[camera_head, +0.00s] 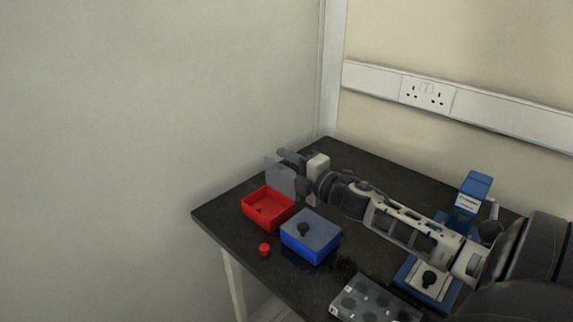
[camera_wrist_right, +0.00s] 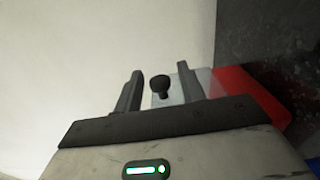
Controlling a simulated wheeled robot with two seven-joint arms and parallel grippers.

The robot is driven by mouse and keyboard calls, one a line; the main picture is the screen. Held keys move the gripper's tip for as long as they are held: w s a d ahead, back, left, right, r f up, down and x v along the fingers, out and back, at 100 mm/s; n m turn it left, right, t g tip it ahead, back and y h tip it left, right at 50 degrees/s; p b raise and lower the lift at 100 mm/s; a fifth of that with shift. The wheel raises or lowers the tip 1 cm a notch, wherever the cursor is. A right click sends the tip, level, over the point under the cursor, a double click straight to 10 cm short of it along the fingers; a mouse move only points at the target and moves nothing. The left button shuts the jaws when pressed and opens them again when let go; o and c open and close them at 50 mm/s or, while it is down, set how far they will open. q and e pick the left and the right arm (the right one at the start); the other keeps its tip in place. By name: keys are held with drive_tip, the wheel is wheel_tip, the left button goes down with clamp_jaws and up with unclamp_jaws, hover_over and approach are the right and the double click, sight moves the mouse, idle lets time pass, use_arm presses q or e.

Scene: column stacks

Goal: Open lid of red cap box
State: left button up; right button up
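The red box (camera_head: 268,208) stands near the left corner of the black table with its inside showing. Its grey see-through lid (camera_head: 279,178) stands tilted up at the box's far side. My right gripper (camera_head: 293,170) is beside the raised lid. In the right wrist view, the lid's black knob (camera_wrist_right: 160,85) sits between the two separated fingers (camera_wrist_right: 160,70), with a gap on each side. Part of the lid (camera_wrist_right: 203,82) and the red box (camera_wrist_right: 245,88) show behind the right finger. My left gripper is not in view.
A blue box (camera_head: 310,251) with a closed grey lid stands beside the red box. A small red cap (camera_head: 264,249) lies near the front edge. A clear block with wells (camera_head: 372,302) and blue devices (camera_head: 470,197) stand farther right. A wall borders the table.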

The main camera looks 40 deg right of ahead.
drive_tip(key=shift+w, duration=0.15)
drive_tip(key=shift+c, duration=0.3)
clamp_jaws()
drive_tip(key=shift+d+m+p, duration=0.2)
drive_tip(key=shift+m+p, duration=0.1)
drive_tip(key=shift+p, duration=0.05)
drive_tip(key=shift+d+f+m+p, duration=0.35)
drive_tip(key=shift+d+m, duration=0.2)
drive_tip(key=shift+m, duration=0.45)
drive_tip(key=shift+o, duration=0.3)
unclamp_jaws()
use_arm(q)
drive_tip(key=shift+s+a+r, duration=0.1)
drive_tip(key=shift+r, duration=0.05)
